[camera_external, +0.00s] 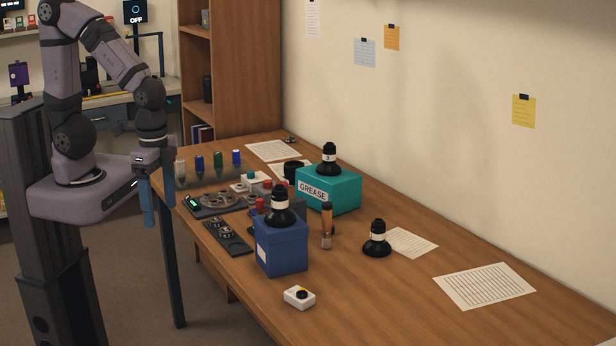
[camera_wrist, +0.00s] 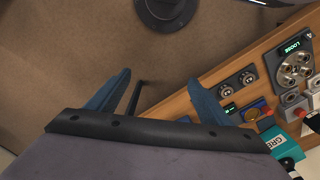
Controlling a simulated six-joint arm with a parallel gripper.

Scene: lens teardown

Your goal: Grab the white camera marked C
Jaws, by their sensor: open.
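A small white block-shaped thing with a dark round lens-like part and a bit of yellow on top, likely the white camera (camera_external: 300,300), sits on the wooden table near its front edge. No letter C can be read on it. I cannot make it out in the wrist view. My gripper (camera_external: 158,196) hangs off the table's left end, fingers pointing down, far from the white camera. In the wrist view my gripper (camera_wrist: 158,84) has its two blue fingers wide apart with nothing between them.
A blue box (camera_external: 281,248) with a black lens on top stands just behind the white camera.

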